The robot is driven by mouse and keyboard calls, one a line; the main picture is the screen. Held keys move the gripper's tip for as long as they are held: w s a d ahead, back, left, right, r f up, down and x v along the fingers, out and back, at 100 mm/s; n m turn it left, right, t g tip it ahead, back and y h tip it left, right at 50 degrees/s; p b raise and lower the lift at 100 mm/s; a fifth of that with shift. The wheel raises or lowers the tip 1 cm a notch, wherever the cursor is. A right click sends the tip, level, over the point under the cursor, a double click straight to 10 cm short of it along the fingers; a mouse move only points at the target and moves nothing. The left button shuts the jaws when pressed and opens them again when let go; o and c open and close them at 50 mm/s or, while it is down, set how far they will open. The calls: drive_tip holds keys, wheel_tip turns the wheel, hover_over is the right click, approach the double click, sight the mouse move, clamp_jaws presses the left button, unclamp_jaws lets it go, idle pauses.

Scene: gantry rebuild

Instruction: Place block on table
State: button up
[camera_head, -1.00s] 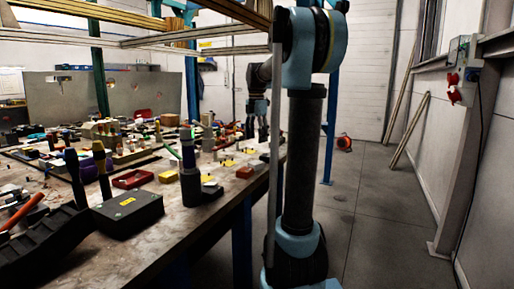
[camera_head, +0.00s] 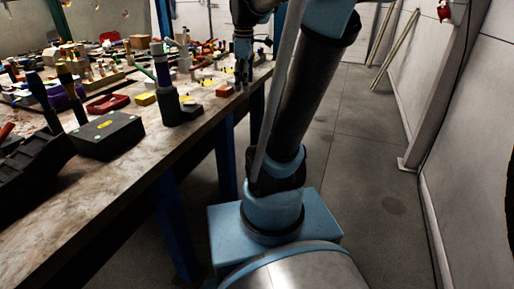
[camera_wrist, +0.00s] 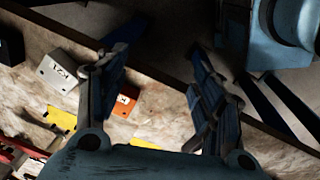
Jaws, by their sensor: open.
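The wooden table (camera_head: 112,188) fills the left of the head view, and its bare top also shows in the wrist view (camera_wrist: 163,113). A small red-orange block (camera_head: 224,91) lies on it near the right edge. In the wrist view an orange block (camera_wrist: 125,103) shows partly behind my left finger. My gripper (camera_head: 243,84) is by the table's right edge, just right of the red block. In the wrist view my gripper (camera_wrist: 165,48) is open, with nothing held between its fingers; the table edge and dark floor show between them.
A pale block with dark lettering (camera_wrist: 62,70) and a yellow piece (camera_wrist: 62,117) lie left in the wrist view. A black box (camera_head: 106,135), a dark upright tool (camera_head: 165,90) and a red tray (camera_head: 108,104) crowd the table.

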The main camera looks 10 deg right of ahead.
drive_tip(key=s+f+m+t, duration=0.1)
drive_tip(key=s+f+m, duration=1.2)
drive_tip(key=s+f, duration=0.4)
drive_tip(key=shift+d+f, duration=0.35)
drive_tip(key=shift+f, duration=0.3)
drive_tip(key=shift+w+f, duration=0.2)
drive_tip(key=shift+w, duration=0.25)
